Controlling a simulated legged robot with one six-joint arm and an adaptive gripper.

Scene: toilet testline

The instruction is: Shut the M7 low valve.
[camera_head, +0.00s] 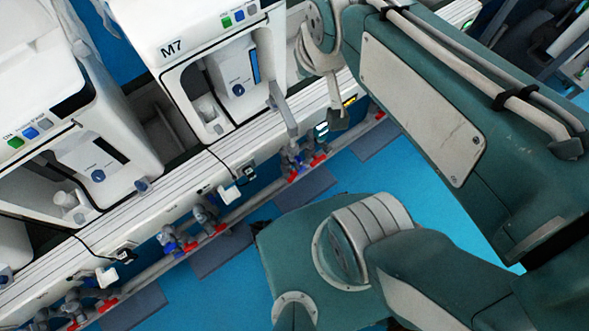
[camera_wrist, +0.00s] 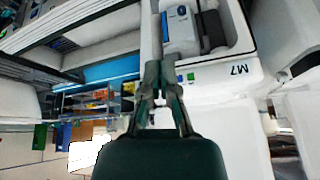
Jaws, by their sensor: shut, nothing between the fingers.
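The M7 machine (camera_head: 190,75) stands on a white bench at top centre of the head view, and its front shows upside down in the wrist view (camera_wrist: 208,75). Below its bench section is a cluster of grey and blue valves with red handles (camera_head: 293,163) on a pipe; I cannot tell from here which one is the low valve or how it is turned. My gripper (camera_wrist: 155,78) points up the wrist view with its fingers together and nothing held, in front of M7. No valve handle is distinct in the wrist view. In the head view my wrist is above the valve cluster, apart from it.
Another white machine (camera_head: 85,120) stands left of M7. More valves with red handles (camera_head: 195,235) sit along the pipe to the lower left. The blue floor (camera_head: 395,175) is open in front of the bench. A shelf with coloured boxes (camera_wrist: 95,100) shows in the wrist view.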

